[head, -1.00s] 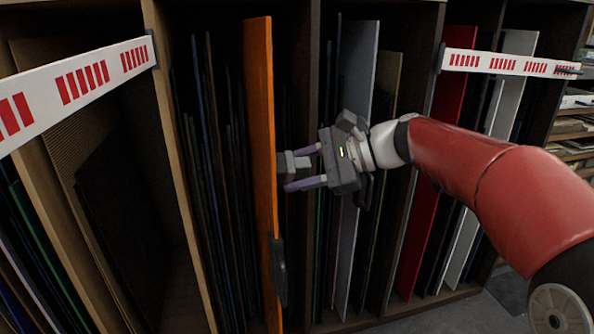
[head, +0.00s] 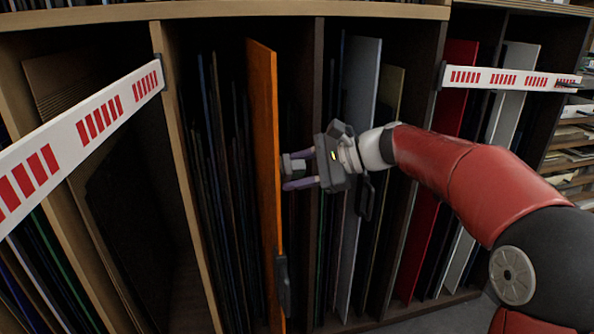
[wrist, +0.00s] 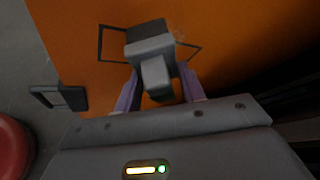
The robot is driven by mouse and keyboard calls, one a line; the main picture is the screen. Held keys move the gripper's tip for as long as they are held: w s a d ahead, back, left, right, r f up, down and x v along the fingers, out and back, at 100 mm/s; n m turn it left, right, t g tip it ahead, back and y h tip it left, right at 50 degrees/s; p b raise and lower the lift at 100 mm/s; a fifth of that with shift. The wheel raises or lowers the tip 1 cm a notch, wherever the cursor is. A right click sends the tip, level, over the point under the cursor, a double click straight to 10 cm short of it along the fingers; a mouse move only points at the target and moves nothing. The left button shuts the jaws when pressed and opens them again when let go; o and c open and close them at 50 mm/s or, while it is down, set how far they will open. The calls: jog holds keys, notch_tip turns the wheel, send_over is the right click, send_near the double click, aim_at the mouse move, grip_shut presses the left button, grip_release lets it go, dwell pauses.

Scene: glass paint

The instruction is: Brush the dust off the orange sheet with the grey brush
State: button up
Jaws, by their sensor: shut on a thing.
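The orange sheet (head: 264,130) stands upright on edge in a rack slot, its face turned to the right. My gripper (head: 301,172) is shut on the grey brush (head: 291,165), beside that face in the head view. In the wrist view the brush (wrist: 150,45) sits between the two purple fingers (wrist: 158,90), its head over or against the orange sheet (wrist: 80,20). Contact cannot be told for sure.
A dark handle-like piece (head: 283,285) is on the sheet's lower front edge and also shows in the wrist view (wrist: 60,98). A wooden divider (head: 318,60) and a grey sheet (head: 360,110) stand close on the right. Red-striped white bars (head: 510,78) cross neighbouring bays.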

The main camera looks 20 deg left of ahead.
jog(key=w+a, duration=0.3)
jog(key=w, duration=0.3)
jog(key=shift+a+r, duration=0.15)
jog(key=shift+a, duration=0.15)
dwell(0.3)
